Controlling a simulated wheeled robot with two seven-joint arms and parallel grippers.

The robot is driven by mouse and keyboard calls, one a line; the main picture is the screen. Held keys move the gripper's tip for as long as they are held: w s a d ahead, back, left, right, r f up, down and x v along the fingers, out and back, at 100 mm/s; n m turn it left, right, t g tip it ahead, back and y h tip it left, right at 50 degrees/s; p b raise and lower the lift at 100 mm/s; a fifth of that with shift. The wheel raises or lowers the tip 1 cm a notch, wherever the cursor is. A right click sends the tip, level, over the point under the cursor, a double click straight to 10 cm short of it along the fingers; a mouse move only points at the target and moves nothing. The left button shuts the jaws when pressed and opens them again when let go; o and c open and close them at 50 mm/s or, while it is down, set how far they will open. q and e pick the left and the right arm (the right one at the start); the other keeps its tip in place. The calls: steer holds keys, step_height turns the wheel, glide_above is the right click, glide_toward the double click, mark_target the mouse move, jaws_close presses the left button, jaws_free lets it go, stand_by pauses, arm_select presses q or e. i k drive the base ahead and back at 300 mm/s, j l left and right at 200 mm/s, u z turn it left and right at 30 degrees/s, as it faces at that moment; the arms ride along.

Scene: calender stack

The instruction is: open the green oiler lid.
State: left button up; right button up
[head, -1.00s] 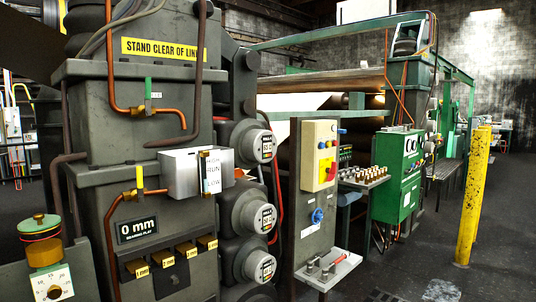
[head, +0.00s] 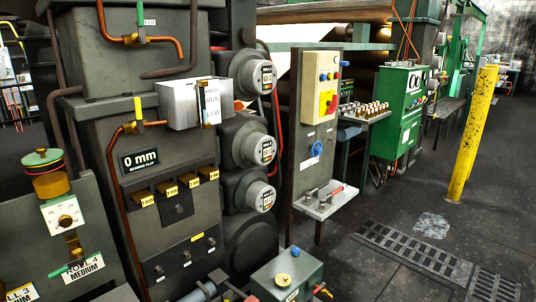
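The oiler (head: 50,185) is at the left in the head view, an amber cup on a grey machine housing. Its green lid (head: 42,157) sits flat on top, with a small brass knob at its centre. The lid looks closed on the cup, with a thin red ring below it. A white dial plate (head: 64,214) with a brass knob is just under the cup. Neither of my grippers shows in this view.
A grey machine stand with gauges (head: 263,75) rises right of the oiler. A yellow post (head: 473,135) stands at the right. Open floor with a drain grate (head: 415,250) lies between.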

mark_target(41, 151)
steer(key=u, duration=1.25)
